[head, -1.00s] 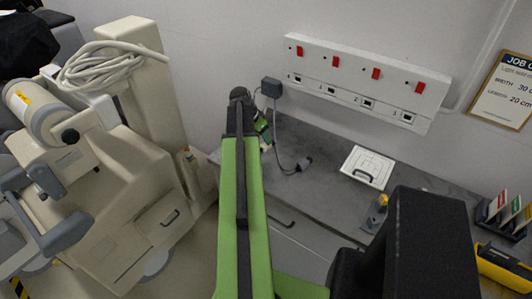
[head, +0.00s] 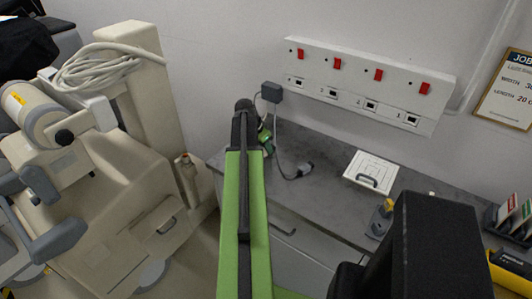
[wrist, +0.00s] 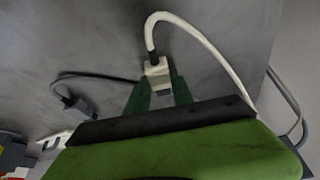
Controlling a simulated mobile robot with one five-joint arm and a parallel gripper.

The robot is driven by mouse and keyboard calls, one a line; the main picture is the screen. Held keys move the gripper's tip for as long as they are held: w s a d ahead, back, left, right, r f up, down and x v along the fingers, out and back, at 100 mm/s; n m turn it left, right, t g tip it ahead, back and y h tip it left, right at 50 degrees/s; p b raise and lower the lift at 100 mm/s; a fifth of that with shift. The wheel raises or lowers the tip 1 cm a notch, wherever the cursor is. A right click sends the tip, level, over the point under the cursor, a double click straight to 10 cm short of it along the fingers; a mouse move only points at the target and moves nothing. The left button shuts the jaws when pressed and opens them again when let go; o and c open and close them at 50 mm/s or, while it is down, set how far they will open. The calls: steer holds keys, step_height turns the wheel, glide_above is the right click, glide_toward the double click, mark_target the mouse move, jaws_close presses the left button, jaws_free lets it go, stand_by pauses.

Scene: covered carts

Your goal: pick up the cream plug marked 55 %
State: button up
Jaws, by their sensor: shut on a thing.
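The cream plug (wrist: 158,74) is in the wrist view, with a pale cable looping up from it and back down to the right. My gripper (wrist: 158,88) has its dark green fingers on either side of the plug and is shut on it. No 55 % mark can be read on it. In the head view my gripper (head: 265,138) is over the left end of the grey worktop, mostly behind my arm, and the plug is hidden there. I cannot tell whether the plug still touches the worktop.
A dark plug (head: 305,169) lies on the worktop (head: 330,190), wired to a black adapter (head: 271,92) on the wall. A white panel with a handle (head: 371,172) lies to the right. A socket strip (head: 360,85) is above. A beige machine (head: 120,180) stands left.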

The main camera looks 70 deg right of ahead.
jaws_close()
steer(key=shift+r+p, duration=0.5)
step_height(320, 180, up, 4)
steer(key=p, duration=0.3)
steer(key=shift+f+p, duration=0.1)
steer(key=shift+p, duration=0.3)
steer(key=s+a+r+p, duration=0.5)
steer(key=s, duration=0.5)
steer(key=shift+a+r+p, duration=0.3)
steer(key=shift+a, duration=0.05)
